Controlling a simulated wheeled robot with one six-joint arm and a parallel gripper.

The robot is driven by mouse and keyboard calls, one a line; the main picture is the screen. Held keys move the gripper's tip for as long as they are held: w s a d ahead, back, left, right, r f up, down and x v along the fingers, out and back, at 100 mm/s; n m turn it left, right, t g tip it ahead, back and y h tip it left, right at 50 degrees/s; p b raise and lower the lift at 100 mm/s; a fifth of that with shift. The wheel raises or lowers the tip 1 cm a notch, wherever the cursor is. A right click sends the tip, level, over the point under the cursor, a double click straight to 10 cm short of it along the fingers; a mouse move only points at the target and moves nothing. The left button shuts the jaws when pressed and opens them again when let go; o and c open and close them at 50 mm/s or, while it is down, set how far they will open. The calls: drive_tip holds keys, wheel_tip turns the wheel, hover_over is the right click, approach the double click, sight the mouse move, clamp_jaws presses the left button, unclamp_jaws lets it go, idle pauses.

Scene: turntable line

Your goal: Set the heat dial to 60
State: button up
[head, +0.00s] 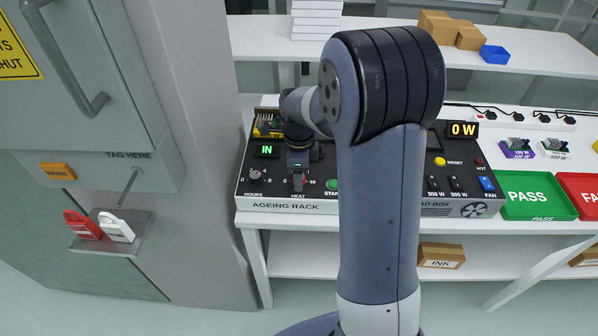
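The ageing rack (285,207) is a dark panel on the white bench, left of my arm in the head view. Its HEAT label (298,196) shows at the front edge, and the heat dial sits just above it. My gripper (298,182) points down at the dial and covers most of it. I cannot tell the dial's setting, whether the fingers touch it, or whether they are open or shut. A hours dial (255,173) is to the left and a green start button (332,184) to the right. A green "IN" display (266,151) is lit.
Right of my arm is a load box with a "0 W" display (463,130) and switches. Beyond it are a green PASS tray (535,196) and a red FAIL tray (585,193). A grey cabinet (200,150) with a handle stands close on the left.

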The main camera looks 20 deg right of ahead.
drive_tip(key=shift+r, duration=0.1)
wheel_tip(320, 180, up, 11)
idle(0.6)
drive_tip(key=shift+f, duration=0.2)
wheel_tip(320, 180, down, 11)
drive_tip(key=shift+r, duration=0.1)
idle(0.4)
drive_tip(key=shift+r, duration=0.1)
